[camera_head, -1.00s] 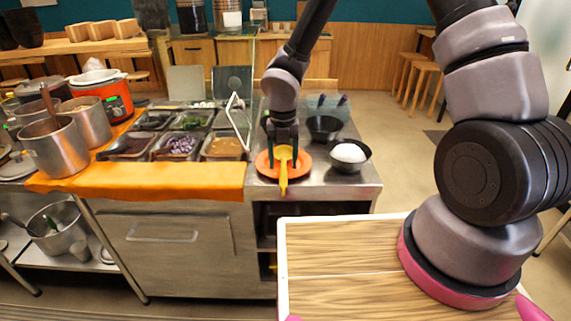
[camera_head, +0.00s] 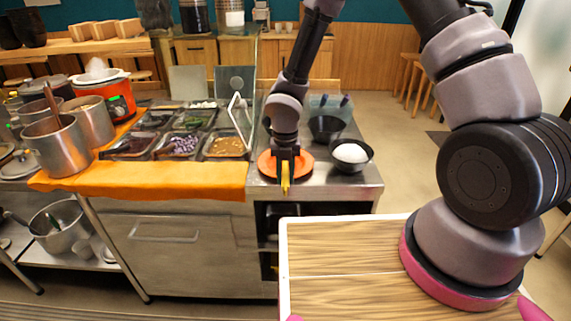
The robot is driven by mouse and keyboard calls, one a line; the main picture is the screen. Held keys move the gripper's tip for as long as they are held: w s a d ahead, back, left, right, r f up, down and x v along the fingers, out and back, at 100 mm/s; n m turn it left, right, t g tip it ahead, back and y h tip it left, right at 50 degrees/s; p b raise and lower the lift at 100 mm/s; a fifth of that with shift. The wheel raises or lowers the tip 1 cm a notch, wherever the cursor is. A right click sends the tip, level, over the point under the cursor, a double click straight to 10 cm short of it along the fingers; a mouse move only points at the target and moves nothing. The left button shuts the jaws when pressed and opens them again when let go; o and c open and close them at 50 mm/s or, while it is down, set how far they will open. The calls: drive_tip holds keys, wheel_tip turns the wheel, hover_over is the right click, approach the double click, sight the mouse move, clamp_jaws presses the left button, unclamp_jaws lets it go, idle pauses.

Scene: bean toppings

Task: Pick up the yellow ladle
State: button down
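The yellow ladle (camera_head: 285,183) is over the orange plate (camera_head: 267,165) on the steel counter. Its handle end points toward me and the rest is hidden behind my gripper. My gripper (camera_head: 285,161) points down right at the ladle, over the plate. The fingers are dark and small here, so I cannot tell whether they are open or closed around the ladle, or whether they touch it.
Right of the plate stand a black bowl with a white round content (camera_head: 351,152) and another dark bowl (camera_head: 325,127). Left are topping trays (camera_head: 182,145), a glass guard with a white frame (camera_head: 240,118), and steel pots (camera_head: 58,150).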

wheel_tip(320, 180, up, 10)
drive_tip(key=shift+r, duration=0.1)
idle(0.5)
idle(1.3)
